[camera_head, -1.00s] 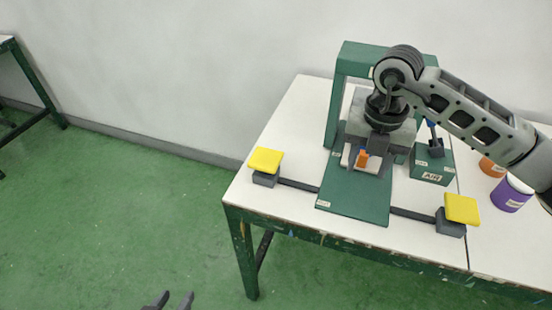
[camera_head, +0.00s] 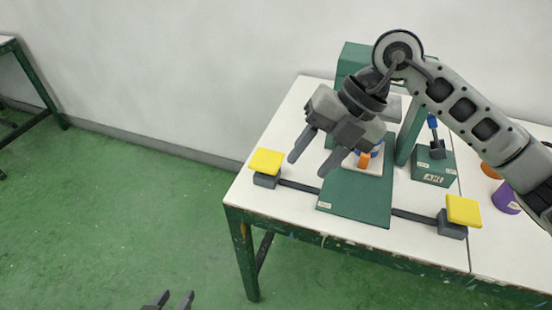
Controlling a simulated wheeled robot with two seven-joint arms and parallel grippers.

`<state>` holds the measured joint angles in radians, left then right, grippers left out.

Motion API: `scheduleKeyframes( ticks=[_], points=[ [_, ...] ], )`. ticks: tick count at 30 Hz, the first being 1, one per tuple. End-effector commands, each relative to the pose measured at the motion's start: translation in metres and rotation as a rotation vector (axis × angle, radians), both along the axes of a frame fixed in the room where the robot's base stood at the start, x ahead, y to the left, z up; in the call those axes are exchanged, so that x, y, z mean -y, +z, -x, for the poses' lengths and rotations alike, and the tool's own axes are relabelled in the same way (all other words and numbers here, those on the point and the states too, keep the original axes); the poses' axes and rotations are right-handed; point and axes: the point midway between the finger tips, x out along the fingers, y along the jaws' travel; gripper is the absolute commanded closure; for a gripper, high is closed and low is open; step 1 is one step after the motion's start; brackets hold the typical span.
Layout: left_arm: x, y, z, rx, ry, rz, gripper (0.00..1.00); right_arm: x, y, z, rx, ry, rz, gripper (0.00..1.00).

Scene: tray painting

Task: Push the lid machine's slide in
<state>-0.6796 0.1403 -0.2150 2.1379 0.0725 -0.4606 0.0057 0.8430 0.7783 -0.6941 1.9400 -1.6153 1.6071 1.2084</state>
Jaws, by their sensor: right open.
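The lid machine is a green frame (camera_head: 409,132) on a long green base plate (camera_head: 355,201), standing on the white table. Its slide (camera_head: 373,167) is a pale block with an orange tab (camera_head: 364,160) at the front. A blue-rimmed item (camera_head: 377,149) shows on the slide, partly hidden by my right gripper. My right gripper (camera_head: 310,165) is open and empty, its fingers pointing down and left, in front of the machine and left of the orange tab. The hand hides much of the machine's inside. My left gripper (camera_head: 168,298) is open and empty at the bottom edge, away from the table.
Yellow pads on dark blocks stand left (camera_head: 265,162) and right (camera_head: 463,210) of the base, joined to it by a dark bar. A green box (camera_head: 432,168) with a blue-topped lever stands right of the machine. A purple can (camera_head: 506,199) and an orange can (camera_head: 489,169) are further right.

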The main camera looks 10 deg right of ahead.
Motion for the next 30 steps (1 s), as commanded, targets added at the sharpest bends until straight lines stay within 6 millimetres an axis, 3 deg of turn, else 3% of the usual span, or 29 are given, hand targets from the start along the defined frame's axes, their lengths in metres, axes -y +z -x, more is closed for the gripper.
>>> scheduleKeyframes(
  ticks=[6, 12, 30],
  points=[
    [0.000, -0.001, 0.001, -0.002, 0.000, 0.000, 0.64, -0.041, 0.007, 0.011, 0.018, 0.057, -0.210, 0.56],
    [0.000, -0.001, 0.001, -0.003, 0.000, 0.000, 0.64, -0.061, 0.015, 0.017, 0.029, 0.076, -0.334, 0.56],
    [0.000, -0.001, 0.001, -0.003, 0.000, 0.000, 0.64, -0.068, 0.019, 0.018, 0.035, 0.080, -0.375, 0.56]
  ],
)
